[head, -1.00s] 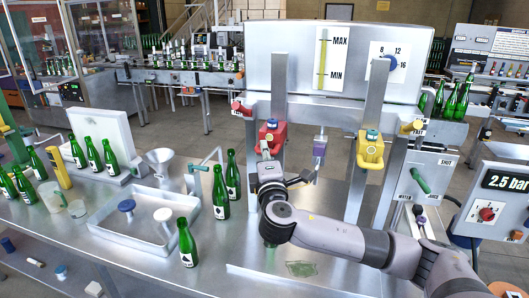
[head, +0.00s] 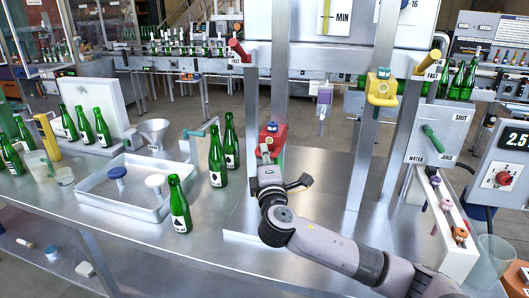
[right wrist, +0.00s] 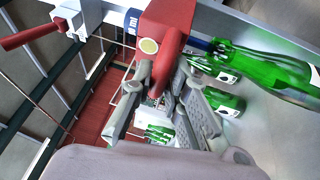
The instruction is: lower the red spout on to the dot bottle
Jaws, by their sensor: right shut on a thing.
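The red spout (head: 272,138) is on the left metal upright, low over the bench; it also shows in the right wrist view (right wrist: 170,22). My right gripper (head: 268,162) is at its front, shut on it; in the right wrist view the fingers (right wrist: 163,82) are just at its lower end. Two green bottles, one in front (head: 217,158) and one behind (head: 231,142), stand upright left of the spout, apart from it. Another green bottle (head: 180,207) stands nearer. My arm hides the bench directly below the spout. My left gripper is out of view.
A metal tray (head: 95,192) with blue and white knobs lies left. A white rack (head: 452,225) and a clear cup (head: 492,258) are at right.

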